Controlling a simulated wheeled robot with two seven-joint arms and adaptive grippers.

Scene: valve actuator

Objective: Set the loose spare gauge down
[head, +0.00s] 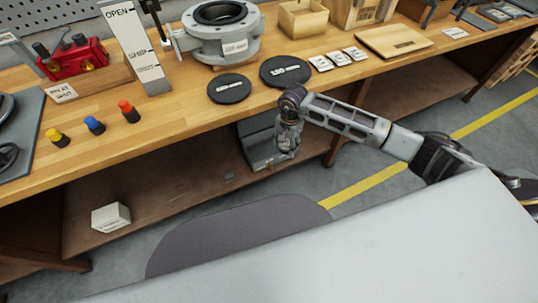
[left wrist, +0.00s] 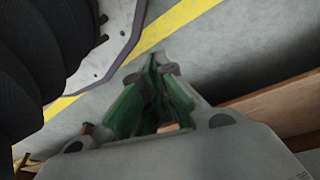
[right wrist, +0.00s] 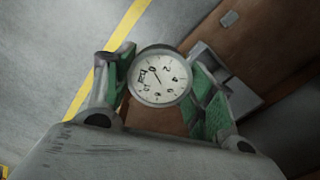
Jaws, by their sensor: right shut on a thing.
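The loose spare gauge (right wrist: 160,77) has a round white dial with a grey rim. In the right wrist view it sits between the green-padded fingers of my right gripper (right wrist: 160,80), which is shut on it. In the head view my right gripper (head: 287,145) points down just in front of the workbench's front edge, and I cannot make out the gauge there. My left gripper (left wrist: 153,72) shows only in the left wrist view. Its fingertips are together, nothing shows held at the tips, and the floor lies beyond.
The wooden workbench (head: 185,112) holds two black discs (head: 229,88) (head: 287,71), a grey valve body (head: 220,42), a red manifold (head: 75,57) and several coloured knobs (head: 94,125). A grey box (head: 258,150) and a white box (head: 110,217) are below. Bare wood lies along the front edge.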

